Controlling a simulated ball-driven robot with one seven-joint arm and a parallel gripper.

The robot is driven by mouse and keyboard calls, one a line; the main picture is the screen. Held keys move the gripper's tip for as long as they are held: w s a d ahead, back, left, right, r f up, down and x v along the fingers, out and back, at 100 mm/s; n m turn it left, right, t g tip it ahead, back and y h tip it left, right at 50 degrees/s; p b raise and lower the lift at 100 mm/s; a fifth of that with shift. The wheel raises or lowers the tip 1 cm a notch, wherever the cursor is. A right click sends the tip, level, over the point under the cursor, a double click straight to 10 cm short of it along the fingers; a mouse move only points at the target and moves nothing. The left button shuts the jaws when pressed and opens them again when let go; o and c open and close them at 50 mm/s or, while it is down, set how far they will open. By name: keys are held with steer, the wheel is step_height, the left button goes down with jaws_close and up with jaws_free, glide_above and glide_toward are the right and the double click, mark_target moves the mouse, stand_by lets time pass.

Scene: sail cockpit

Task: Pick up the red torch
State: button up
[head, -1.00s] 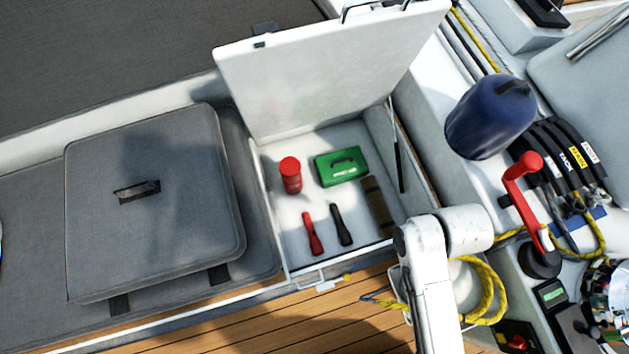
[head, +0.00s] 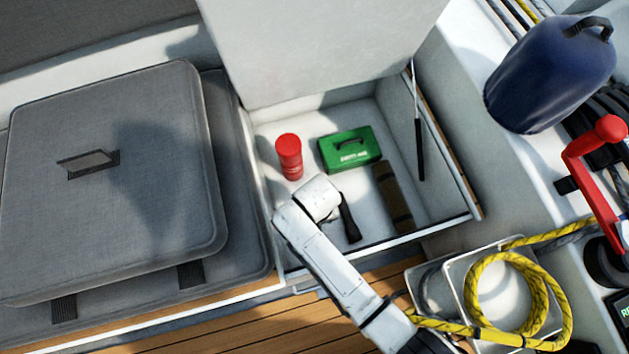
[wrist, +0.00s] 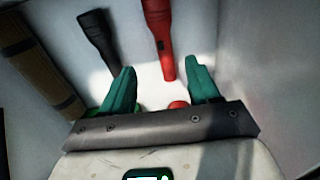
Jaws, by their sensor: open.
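The red torch (wrist: 159,35) lies on the white locker floor in the wrist view, its narrower end reaching toward the gap between my fingertips. In the head view my arm hides it. My gripper (wrist: 160,66) is open, with a green finger on each side of that end; I cannot tell how far above the torch they are. Nothing is held. A black torch (wrist: 97,33) lies to the left of the red one in the wrist view, and partly shows beside my arm in the head view (head: 349,222).
The open locker also holds a red canister (head: 288,157), a green box (head: 349,150) and a brown roll (head: 393,198). The raised lid (head: 320,50) stands behind. The front rim (head: 440,229) and side walls enclose the space. A yellow rope coil (head: 478,285) lies outside at right.

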steer(key=f+b, duration=0.1)
steer(key=f, duration=0.2)
steer(key=f+b, duration=0.2)
steer(key=f, duration=0.2)
steer(key=f+b, duration=0.1)
steer(key=f, duration=0.3)
steer(key=shift+a+f+b, duration=0.15)
steer(key=shift+a+b, duration=0.1)
steer(key=shift+b, duration=0.05)
jaws_close()
stand_by(0.5)
